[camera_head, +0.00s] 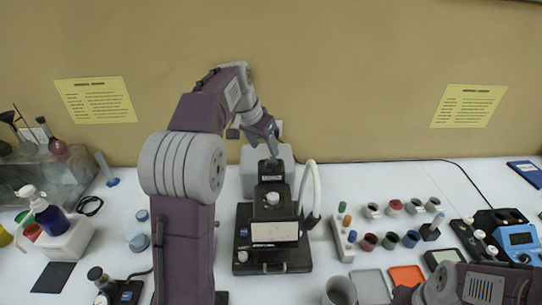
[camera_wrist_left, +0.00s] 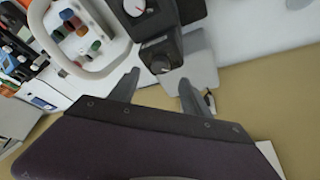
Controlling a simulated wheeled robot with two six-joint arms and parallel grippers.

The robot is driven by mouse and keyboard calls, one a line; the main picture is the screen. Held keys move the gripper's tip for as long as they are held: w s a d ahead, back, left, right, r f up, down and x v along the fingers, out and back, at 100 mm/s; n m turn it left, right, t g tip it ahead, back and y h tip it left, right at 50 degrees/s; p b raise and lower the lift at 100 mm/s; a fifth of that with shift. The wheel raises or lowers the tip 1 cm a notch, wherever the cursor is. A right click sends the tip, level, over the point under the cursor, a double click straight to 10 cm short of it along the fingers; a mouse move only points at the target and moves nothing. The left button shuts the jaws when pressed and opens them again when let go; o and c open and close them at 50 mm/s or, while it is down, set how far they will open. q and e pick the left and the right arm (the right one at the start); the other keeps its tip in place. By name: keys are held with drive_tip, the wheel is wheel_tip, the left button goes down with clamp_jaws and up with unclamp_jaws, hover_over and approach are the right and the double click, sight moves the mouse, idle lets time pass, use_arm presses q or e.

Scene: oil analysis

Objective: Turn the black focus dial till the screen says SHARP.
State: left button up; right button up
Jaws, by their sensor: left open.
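A black microscope-like instrument (camera_head: 271,216) stands on the table in the head view, with a pale panel (camera_head: 275,231) on its front. Any lettering on it is too small to read. In the left wrist view a small black dial (camera_wrist_left: 160,66) with a light pointer mark sits on the end of the black body. My left gripper (camera_head: 271,147) is at the back top of the instrument. In the left wrist view its two fingers (camera_wrist_left: 160,80) are open, one on each side of the dial's line, with no visible grip on it. My right gripper is out of view.
A pale dial (camera_wrist_left: 134,6) sits farther along the body. A white hose (camera_head: 313,188) loops beside the instrument. A white rack (camera_head: 342,240) and several coloured cups stand to the right. The tan wall (camera_head: 330,80) is close behind. My right arm shows at the bottom right.

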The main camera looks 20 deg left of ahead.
sight(271, 160)
use_arm(q)
drive_tip(key=x, duration=0.4)
drive_tip(key=w+x, duration=0.1)
drive_tip(key=x, duration=0.3)
drive_tip(key=shift+r, duration=0.1)
drive_tip(key=shift+s+r, duration=0.1)
drive_tip(key=shift+s, duration=0.25)
drive_tip(key=shift+w, duration=0.2)
clamp_jaws()
